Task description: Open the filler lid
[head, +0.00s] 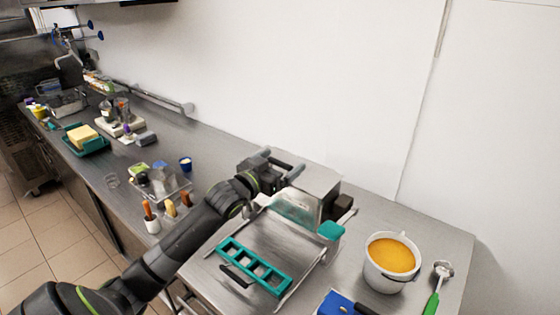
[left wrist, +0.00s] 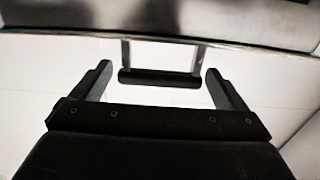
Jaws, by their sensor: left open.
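The filler (head: 318,188) is a metal box-shaped machine on the counter, with a flat metal bed in front of it. My left gripper (head: 278,166) is at the filler's upper left side, its arm coming in from the lower left. In the left wrist view, a black bar handle (left wrist: 160,77) hangs on two metal posts from a grey metal edge (left wrist: 200,38), which looks like the lid's. The handle lies between the spread fingers of my left gripper (left wrist: 160,85), with gaps on both sides. Whether the lid is raised is hard to tell. My right gripper is out of view.
A teal mould frame (head: 254,268) lies on the filler's bed. A white bucket of orange mix (head: 391,257) and a green-handled scoop (head: 432,303) are at the right. Containers and utensils (head: 165,185) stand to the left, and a white wall (head: 280,70) rises behind.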

